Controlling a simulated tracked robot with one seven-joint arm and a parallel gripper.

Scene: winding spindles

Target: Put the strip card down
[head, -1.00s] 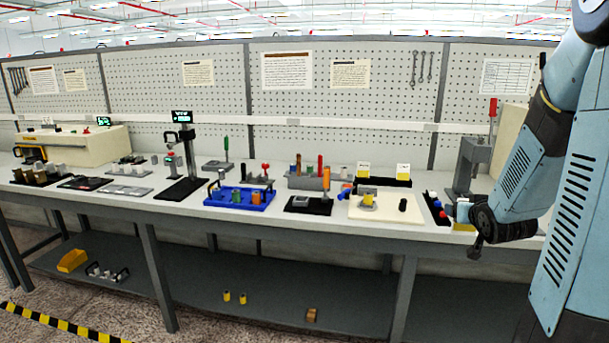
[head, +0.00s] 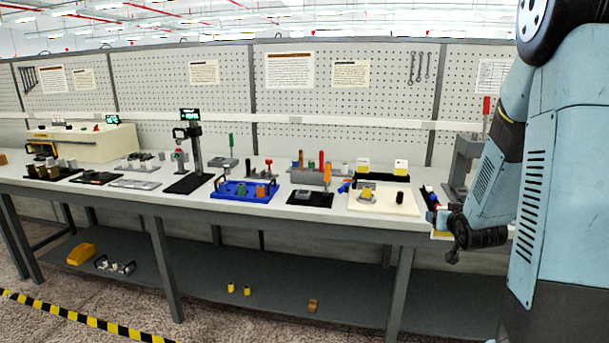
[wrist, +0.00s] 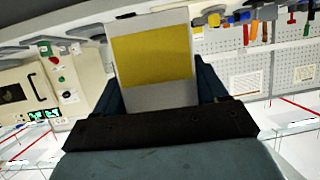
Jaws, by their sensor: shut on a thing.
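The strip card (wrist: 152,58) is white with a large yellow block and fills the upper middle of the wrist view. My gripper (wrist: 155,95) is shut on its lower end; the dark jaws hide that end. In the head view, my gripper (head: 447,222) is at the right, by the front edge of the bench (head: 285,217). A small yellow and white bit of the strip card (head: 441,235) shows under it there. I cannot tell from this view whether the card touches the bench.
A pale board (head: 385,207) with small parts lies left of my gripper. Behind it, a black holder (head: 380,177) bears yellow and white cards. A grey press (head: 466,160) with a red handle stands behind my gripper. A blue tray (head: 245,190) sits mid-bench.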

